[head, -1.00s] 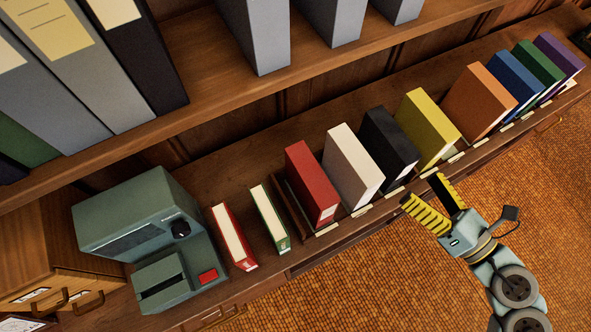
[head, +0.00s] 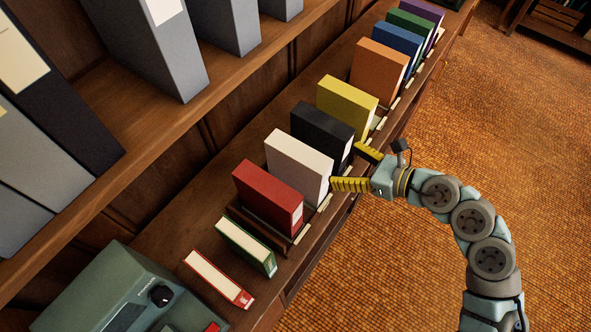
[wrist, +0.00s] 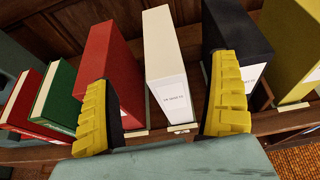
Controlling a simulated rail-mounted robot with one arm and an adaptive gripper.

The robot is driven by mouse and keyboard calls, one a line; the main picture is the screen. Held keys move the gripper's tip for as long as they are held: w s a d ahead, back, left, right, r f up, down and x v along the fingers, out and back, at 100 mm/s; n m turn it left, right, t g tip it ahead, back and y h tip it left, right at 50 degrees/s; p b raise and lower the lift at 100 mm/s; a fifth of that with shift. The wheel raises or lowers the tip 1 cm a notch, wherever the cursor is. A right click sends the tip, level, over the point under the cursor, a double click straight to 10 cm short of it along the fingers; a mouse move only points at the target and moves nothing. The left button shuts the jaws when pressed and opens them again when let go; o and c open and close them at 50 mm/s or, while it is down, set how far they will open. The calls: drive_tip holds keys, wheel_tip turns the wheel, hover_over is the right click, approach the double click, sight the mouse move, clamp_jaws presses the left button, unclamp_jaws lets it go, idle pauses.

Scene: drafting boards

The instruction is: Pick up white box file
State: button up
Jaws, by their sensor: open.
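The white box file (head: 298,163) stands upright on the shelf between a red box file (head: 268,196) and a black one (head: 322,133). My gripper (head: 361,168) is open and empty, just in front of the row near the shelf's front edge. In the wrist view the white box file (wrist: 167,62) stands centred between the spread yellow fingers of my gripper (wrist: 166,118), with a label low on its spine. The left finger overlaps the red file in that view and the right finger overlaps the black file. No contact with the white file shows.
Yellow (head: 347,102), orange (head: 379,68), blue, green and purple box files continue the row. Thin green (head: 246,246) and red (head: 217,278) books and a grey-green machine (head: 120,295) stand nearer. An upper shelf holds grey files (head: 150,45). The carpet side is clear.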

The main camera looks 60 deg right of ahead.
approach(302, 153)
drive_tip(key=x, duration=0.3)
drive_tip(key=shift+w+p, duration=0.25)
drive_tip(key=shift+p, duration=0.15)
drive_tip(key=shift+p+x, duration=0.7)
drive_tip(key=shift+x, duration=2.75)
drive_tip(key=shift+s+f, duration=0.1)
drive_tip(key=shift+c, duration=0.5)
drive_tip(key=c, duration=1.2)
